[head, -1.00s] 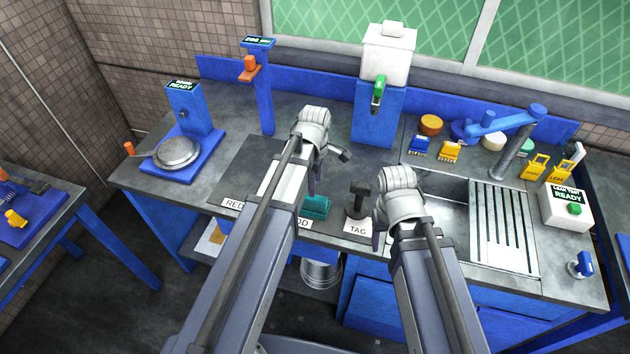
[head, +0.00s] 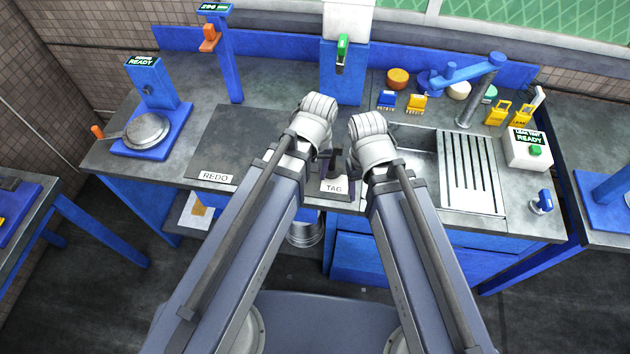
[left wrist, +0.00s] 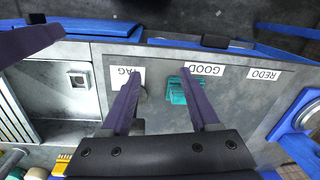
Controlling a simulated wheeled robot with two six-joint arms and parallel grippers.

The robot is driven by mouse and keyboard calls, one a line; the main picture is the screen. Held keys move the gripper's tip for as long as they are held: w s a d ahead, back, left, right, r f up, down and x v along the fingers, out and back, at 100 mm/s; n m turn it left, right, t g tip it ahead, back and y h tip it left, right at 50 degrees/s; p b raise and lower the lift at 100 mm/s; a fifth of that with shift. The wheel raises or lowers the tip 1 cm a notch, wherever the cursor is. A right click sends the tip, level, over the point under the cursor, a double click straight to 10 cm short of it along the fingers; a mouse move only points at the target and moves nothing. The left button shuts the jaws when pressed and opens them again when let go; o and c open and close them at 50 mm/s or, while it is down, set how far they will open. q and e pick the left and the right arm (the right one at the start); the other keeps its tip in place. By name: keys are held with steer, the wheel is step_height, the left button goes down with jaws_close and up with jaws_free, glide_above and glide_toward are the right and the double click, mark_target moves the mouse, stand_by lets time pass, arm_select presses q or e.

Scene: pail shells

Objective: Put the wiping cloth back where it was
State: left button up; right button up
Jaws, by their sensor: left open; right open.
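I cannot pick out the wiping cloth for certain in either view. A teal ridged item (left wrist: 184,90) lies by the GOOD label (left wrist: 203,69) in the left wrist view; my left arm hides it in the head view. My left gripper (left wrist: 157,72) is open and empty above the dark mat, its fingers between the TAG label and the teal item. In the head view it is close to the TAG label (head: 334,187). My right gripper (head: 370,190) is open, mostly hidden by its own arm, just right of the TAG label.
A sink with a ribbed drainer (head: 470,170) lies to the right, with a leak test box (head: 527,149) beyond it. Several coloured items stand behind the sink. The mat near the REDO label (head: 217,177) is clear.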

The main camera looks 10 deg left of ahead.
arm_select(q)
steer(key=s+m, duration=0.1)
steer(key=m, duration=0.1)
steer(key=s+d+m, duration=0.1)
steer(key=m, duration=0.1)
steer(key=s+m, duration=0.1)
steer(key=shift+s+d+m, duration=0.4)
